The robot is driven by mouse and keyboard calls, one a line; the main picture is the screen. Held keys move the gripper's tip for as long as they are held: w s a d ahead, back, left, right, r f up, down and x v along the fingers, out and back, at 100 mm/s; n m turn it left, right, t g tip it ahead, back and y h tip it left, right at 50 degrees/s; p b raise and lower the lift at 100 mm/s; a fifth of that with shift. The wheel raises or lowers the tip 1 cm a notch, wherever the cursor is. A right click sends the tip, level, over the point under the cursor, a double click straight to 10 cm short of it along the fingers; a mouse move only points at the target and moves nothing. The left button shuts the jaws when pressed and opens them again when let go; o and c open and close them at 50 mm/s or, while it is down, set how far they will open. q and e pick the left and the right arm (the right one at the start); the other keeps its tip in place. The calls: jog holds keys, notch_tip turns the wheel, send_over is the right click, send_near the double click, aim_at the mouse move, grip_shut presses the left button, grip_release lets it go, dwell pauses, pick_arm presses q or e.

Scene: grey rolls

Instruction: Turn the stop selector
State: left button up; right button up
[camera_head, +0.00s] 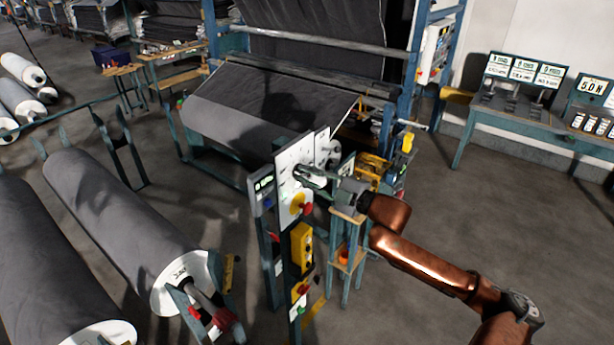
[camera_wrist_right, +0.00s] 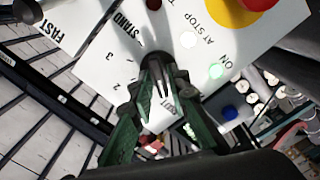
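A white control panel (camera_head: 293,168) stands upright on a post in the middle of the head view. In the right wrist view the panel (camera_wrist_right: 95,40) carries printed words such as FAST, STAND, AT STOP and ON. A dark selector knob (camera_wrist_right: 154,68) sits on the panel's lower part there. My right gripper (camera_head: 312,174) is at the panel face. In the wrist view its green fingers (camera_wrist_right: 154,90) reach on either side of the knob. Whether they press on it is not clear. My left gripper is not in view.
A red button on a yellow plate (camera_head: 299,204) is just below the gripper. A yellow box (camera_head: 301,247) hangs lower on the post. A small wooden stand (camera_head: 347,262) is right of it. Large grey rolls (camera_head: 115,210) lie at left. Open floor lies at right.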

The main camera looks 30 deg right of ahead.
grip_shut()
jog(key=shift+r+m+p, duration=0.2)
jog(key=shift+m+p, duration=0.6)
jog(key=shift+p, duration=0.3)
jog(key=m+p, duration=0.3)
jog(key=shift+d, duration=0.1)
jog(key=shift+m+p, duration=1.6)
jog(key=shift+p, duration=0.05)
